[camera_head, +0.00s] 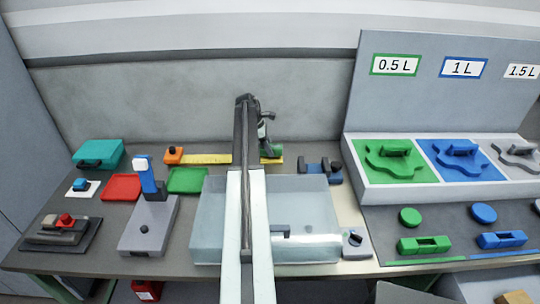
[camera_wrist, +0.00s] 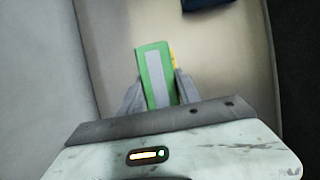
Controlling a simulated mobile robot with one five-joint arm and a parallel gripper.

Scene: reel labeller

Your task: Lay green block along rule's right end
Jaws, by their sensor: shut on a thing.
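The yellow rule (camera_head: 207,159) lies along the back of the bench, with an orange block (camera_head: 174,155) at its left end. My arm crosses in front of its middle. The green block (camera_head: 272,151), with a grey stripe on its face, is at the rule's right end in the head view. My gripper (camera_head: 267,143) is shut on it from above. In the wrist view the green block (camera_wrist: 153,65) sits between the two grey fingers of my gripper (camera_wrist: 160,95). A sliver of yellow (camera_wrist: 173,61) shows beside its right edge. I cannot tell whether the block touches the bench or the rule.
A clear bin (camera_head: 210,225) stands under my arm. A dark blue device (camera_head: 322,171) is right of the rule. Green (camera_head: 187,180) and red (camera_head: 122,187) trays lie left, near a grey stand (camera_head: 150,225). The labelled station (camera_head: 358,180) is at right.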

